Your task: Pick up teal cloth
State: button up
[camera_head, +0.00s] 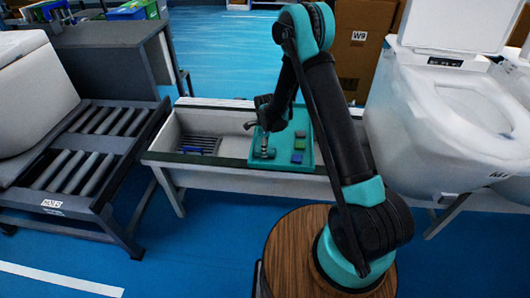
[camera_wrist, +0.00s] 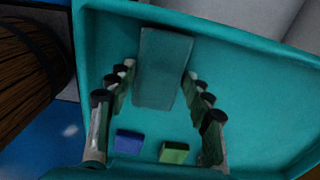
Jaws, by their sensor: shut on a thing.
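The teal cloth (camera_wrist: 165,60) is a flat, block-like rectangle inside a teal tray (camera_wrist: 250,50). In the wrist view it lies between the two fingers of my gripper (camera_wrist: 160,82), which is shut on it. In the head view my gripper (camera_head: 264,153) is low over the left part of the tray (camera_head: 322,128), and the teal cloth cannot be made out there. Whether the cloth touches the tray floor I cannot tell.
A blue cloth (camera_wrist: 130,143) and a green cloth (camera_wrist: 174,152) lie in the tray nearby. A red cloth (camera_head: 299,144) also shows in the head view. The tray sits in a pale trough (camera_head: 225,120) beside a dark grid basket (camera_head: 200,145). A toilet (camera_head: 440,120) stands at right.

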jog(key=shift+r, duration=0.1)
notch_tip(320, 180, up, 20)
dwell(0.7)
